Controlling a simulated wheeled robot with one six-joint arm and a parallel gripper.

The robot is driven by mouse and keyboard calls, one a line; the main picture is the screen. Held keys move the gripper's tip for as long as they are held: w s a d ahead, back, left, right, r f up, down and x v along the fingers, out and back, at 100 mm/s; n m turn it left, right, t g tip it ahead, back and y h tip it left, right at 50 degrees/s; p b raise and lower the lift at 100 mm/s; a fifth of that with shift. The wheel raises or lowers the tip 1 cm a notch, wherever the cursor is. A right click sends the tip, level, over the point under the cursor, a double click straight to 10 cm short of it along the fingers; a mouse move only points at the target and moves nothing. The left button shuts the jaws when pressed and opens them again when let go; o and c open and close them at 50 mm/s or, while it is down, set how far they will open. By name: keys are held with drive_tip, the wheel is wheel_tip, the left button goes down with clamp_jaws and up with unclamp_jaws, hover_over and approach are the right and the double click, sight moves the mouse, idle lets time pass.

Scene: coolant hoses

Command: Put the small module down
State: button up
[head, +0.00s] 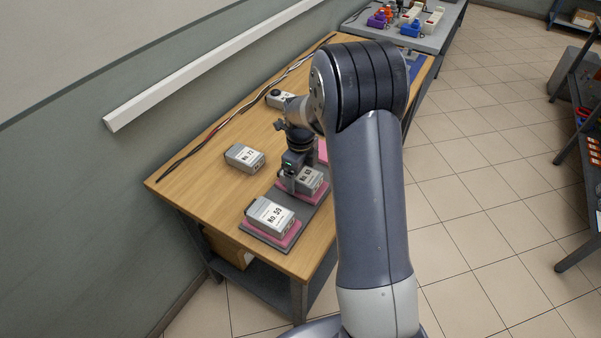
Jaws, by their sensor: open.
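A small grey module (311,180) with a white label sits on the middle pink pad (322,195) of a dark grey tray (254,240). Its number is too small to read surely. My gripper (290,182) points down at the module's left side, with its jaws open. My gripper hides part of the module, and I cannot tell whether a finger touches it. A larger grey module labelled No. 59 (269,215) lies on the front pink pad (285,238). A third pink pad (323,150) shows partly behind my arm.
The tray stands on a wooden table (200,181). Another grey module (244,157) lies left of the tray, and one more (279,98) lies farther back. Dark and red cables (218,127) run along the wall side. Bare wood shows between them.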

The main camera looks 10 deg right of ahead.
wheel_tip(320, 180, up, 12)
drive_tip(key=shift+b, duration=0.35)
